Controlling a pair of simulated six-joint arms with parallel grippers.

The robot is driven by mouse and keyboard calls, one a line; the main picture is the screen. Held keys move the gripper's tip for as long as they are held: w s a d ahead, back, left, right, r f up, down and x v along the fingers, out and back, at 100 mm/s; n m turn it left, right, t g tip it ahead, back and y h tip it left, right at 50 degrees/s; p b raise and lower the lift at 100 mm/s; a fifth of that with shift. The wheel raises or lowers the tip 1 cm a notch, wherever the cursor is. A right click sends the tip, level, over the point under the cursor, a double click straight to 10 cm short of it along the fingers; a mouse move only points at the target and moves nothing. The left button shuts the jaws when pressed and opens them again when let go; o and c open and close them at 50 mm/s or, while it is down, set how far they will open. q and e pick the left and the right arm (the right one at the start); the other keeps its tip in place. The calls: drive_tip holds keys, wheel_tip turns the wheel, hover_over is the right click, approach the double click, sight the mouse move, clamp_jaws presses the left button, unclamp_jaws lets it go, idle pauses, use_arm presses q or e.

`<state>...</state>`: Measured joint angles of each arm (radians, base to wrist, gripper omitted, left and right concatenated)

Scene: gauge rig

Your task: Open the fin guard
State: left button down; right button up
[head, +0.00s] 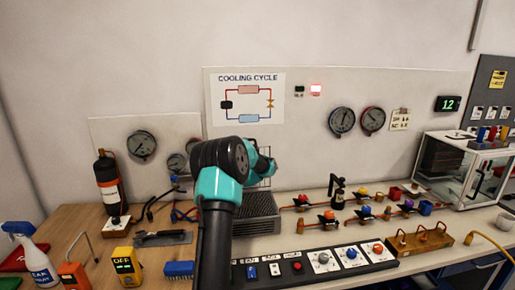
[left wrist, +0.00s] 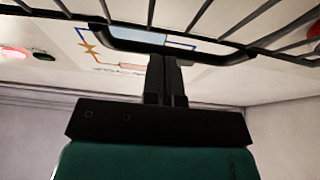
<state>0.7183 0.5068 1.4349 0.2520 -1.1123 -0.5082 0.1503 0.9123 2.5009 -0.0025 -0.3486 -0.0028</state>
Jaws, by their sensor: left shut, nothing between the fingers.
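The fin guard is a black wire grille. In the head view, part of its wire mesh (head: 265,181) shows above the ribbed grey fin block (head: 262,208), partly hidden by my teal left arm. The guard seems raised, with the top fins bare. In the left wrist view, the guard's thick dark rim and thin bars (left wrist: 205,48) cross the top of the picture. My left gripper (left wrist: 166,62) is shut and empty, its fingertips at the rim; I cannot tell whether they touch. The arm hides these fingers in the head view. My right gripper is not in view.
A control strip (head: 318,262) with knobs lies in front of the fin block. Small coloured valves (head: 327,217) stand to its right, and a wooden block with hooks (head: 420,241) further right. A spray bottle (head: 28,250), yellow meter (head: 126,265) and black cylinder (head: 107,183) stand left.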

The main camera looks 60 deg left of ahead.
use_arm(q)
drive_tip(key=shift+s, duration=0.1)
drive_tip(key=shift+d+r, duration=0.1)
drive_tip(key=d+r+v, duration=0.1)
drive_tip(key=r+v, duration=0.1)
drive_tip(key=v, duration=1)
drive_tip(key=shift+s+d, duration=0.2)
drive_tip(key=shift+s, duration=0.2)
drive_tip(key=shift+d, duration=0.1)
